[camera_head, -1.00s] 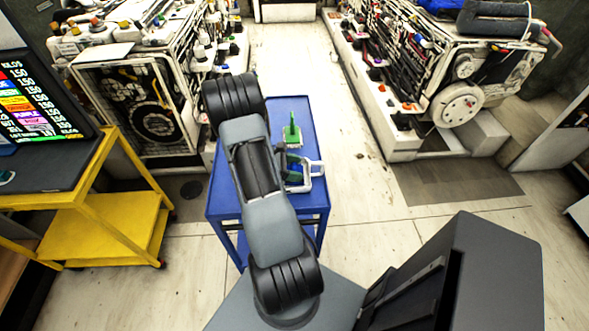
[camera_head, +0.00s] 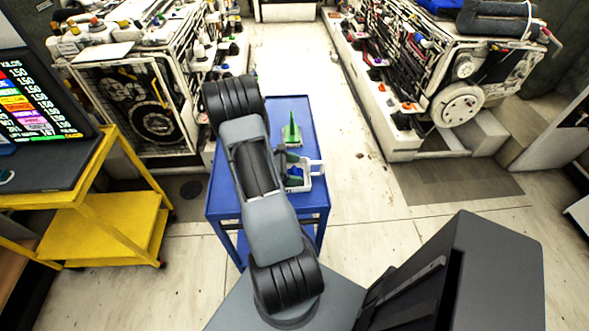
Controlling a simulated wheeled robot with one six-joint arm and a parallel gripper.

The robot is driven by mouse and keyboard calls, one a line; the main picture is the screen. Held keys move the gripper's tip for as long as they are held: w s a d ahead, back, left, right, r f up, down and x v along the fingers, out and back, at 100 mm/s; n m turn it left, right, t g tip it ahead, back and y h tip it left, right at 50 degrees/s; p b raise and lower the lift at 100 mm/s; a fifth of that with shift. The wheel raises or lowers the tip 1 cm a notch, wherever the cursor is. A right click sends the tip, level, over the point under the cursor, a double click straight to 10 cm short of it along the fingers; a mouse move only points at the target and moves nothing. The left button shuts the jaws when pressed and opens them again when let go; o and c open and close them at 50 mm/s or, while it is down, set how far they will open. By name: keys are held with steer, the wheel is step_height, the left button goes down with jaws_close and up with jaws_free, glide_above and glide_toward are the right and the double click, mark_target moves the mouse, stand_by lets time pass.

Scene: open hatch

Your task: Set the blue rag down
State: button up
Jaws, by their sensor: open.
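A small blue patch (camera_head: 296,173), which looks like the blue rag, shows low on the blue cart (camera_head: 308,212), just right of my arm. My arm covers the left side of this spot, so I cannot tell whether the rag touches the cart top.
A green pointed piece (camera_head: 291,130) stands on a small pale base on the cart's far half. A yellow cart (camera_head: 110,220) with a screen (camera_head: 38,95) stands left. White machines (camera_head: 140,100) and (camera_head: 455,85) flank a clear floor aisle (camera_head: 345,110).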

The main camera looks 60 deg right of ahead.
steer(key=shift+r, duration=0.15)
steer(key=b+v, duration=0.1)
steer(key=v, duration=0.9)
steer(key=shift+w+a, duration=0.15)
steer(key=shift+w, duration=0.15)
steer(key=shift+v, duration=0.85)
steer(key=s+a+r+m+t+y, duration=0.1)
steer(key=a+r+t, duration=0.3)
steer(key=a, duration=0.5)
steer(key=s+a+r+m+t+y, duration=0.1)
steer(key=a+r+m+t+y, duration=0.2)
steer(key=a, duration=0.6)
steer(key=s+a+r+m+t+y, duration=0.1)
steer(key=a+r+m+t+y, duration=0.2)
steer(key=a+r+t, duration=0.3)
steer(key=a+t, duration=0.1)
steer(key=a, duration=0.2)
steer(key=shift+a+r+t+y, duration=0.15)
steer(key=shift+r+t+y, duration=0.15)
steer(key=shift+r+y, duration=0.1)
